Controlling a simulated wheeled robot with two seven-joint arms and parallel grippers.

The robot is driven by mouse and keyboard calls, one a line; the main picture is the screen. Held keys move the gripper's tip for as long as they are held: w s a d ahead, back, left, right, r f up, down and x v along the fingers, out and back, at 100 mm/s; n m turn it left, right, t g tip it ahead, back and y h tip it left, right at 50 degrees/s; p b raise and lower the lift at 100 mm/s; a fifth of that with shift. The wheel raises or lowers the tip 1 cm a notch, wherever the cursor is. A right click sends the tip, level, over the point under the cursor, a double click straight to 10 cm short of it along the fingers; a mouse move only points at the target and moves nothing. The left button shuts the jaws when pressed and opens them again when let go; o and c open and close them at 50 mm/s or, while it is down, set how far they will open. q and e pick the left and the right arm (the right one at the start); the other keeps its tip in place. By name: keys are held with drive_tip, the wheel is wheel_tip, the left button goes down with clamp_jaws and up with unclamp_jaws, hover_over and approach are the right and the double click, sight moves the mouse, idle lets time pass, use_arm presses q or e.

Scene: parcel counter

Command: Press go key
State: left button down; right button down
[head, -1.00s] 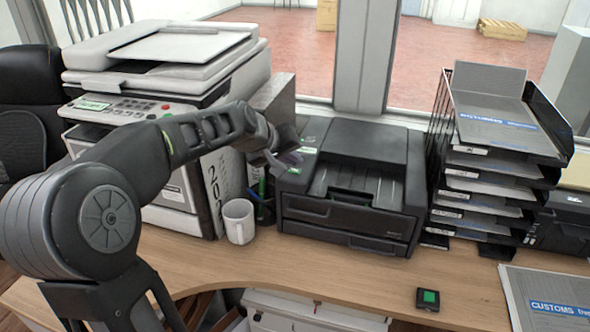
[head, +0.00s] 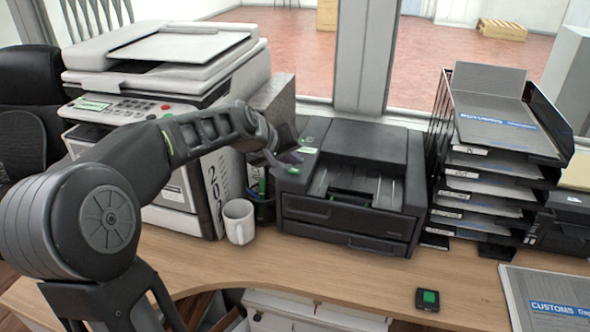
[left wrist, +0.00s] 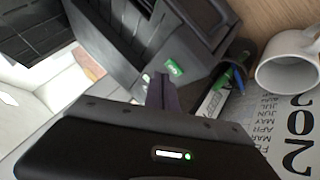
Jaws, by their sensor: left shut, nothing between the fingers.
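A black desktop printer (head: 350,145) stands mid-counter. A small green key (head: 293,171) shows at its left front edge, and a pale green label or key (head: 306,150) lies on its top left. In the left wrist view a green key with a white mark (left wrist: 176,68) sits on the black housing, just right of my fingertips. My left gripper (head: 291,158) is shut and empty, its tips at the printer's left top edge. I cannot tell whether they touch the key. A small black box with a green button (head: 428,298) lies at the counter's front. My right gripper is out of view.
A white mug (head: 239,222) and a dark pen cup (head: 262,208) stand below my left gripper. A large white copier (head: 165,70) is at left, a stacked paper tray (head: 490,160) at right. The counter (head: 330,265) before the printer is clear.

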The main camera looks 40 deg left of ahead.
sight(293, 174)
use_arm(q)
drive_tip(key=shift+f, duration=0.15)
drive_tip(key=shift+f+b, duration=0.35)
drive_tip(key=shift+b, duration=0.1)
drive_tip(key=shift+f, duration=0.15)
idle(0.6)
drive_tip(key=shift+r+p, duration=0.35)
drive_tip(key=shift+r, duration=0.35)
wheel_tip(293, 174, up, 6)
drive_tip(key=p, duration=0.4)
drive_tip(key=shift+p, duration=0.4)
drive_tip(key=shift+f, duration=0.1)
idle(0.6)
